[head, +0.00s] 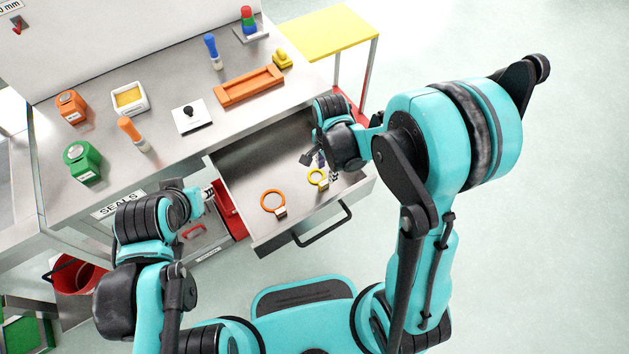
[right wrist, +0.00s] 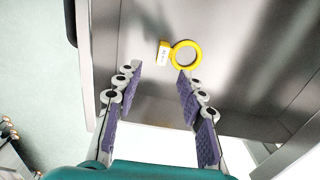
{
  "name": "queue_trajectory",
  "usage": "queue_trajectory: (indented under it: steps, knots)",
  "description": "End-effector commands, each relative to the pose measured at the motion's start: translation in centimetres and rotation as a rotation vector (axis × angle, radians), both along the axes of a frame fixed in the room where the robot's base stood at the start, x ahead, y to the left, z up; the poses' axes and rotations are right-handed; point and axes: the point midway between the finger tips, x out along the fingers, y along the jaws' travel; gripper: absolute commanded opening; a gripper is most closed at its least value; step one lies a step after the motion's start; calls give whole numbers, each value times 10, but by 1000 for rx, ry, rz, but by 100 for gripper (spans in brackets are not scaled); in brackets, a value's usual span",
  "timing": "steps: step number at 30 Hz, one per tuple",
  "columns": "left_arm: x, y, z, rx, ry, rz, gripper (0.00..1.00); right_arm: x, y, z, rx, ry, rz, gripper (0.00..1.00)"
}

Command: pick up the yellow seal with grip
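A yellow ring-shaped seal (head: 318,179) with a white tag lies in the open grey drawer. In the right wrist view the yellow ring (right wrist: 186,55) lies flat on the drawer floor, just beyond my fingertips, its tag to the left. My right gripper (head: 322,160) is over the drawer beside the yellow ring. In the right wrist view its purple-padded fingers (right wrist: 160,75) are apart with nothing between them. An orange ring seal (head: 273,202) with a tag lies to the left in the drawer. My left gripper (head: 208,194) is at the drawer's left side; its fingers are too small to judge.
The drawer's front wall (head: 310,219) and handle (head: 322,224) stand toward me. The worktop above holds an orange tray (head: 249,88), a yellow block-like item (head: 282,60), a green item (head: 83,160) and handled tools. A red bucket (head: 78,275) stands at the lower left.

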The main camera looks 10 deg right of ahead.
Motion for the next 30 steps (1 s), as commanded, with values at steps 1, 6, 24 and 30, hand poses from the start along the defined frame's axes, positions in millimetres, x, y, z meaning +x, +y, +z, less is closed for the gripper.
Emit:
queue_trajectory:
  steps: [1, 6, 24, 30]
  knots:
    - [0, 0, -2, 0, 0, 0, 32, 1, 0, -6, 0, 3, -6, 40]
    - [0, 0, -11, 0, 0, 0, 32, 1, 1, -26, 0, 3, -7, 40]
    - [0, 0, -35, 0, 0, 0, 32, 3, 5, -78, 1, 0, -5, 40]
    - [0, 0, -35, 0, 0, 0, 32, 3, 5, -77, 1, 0, -5, 3]
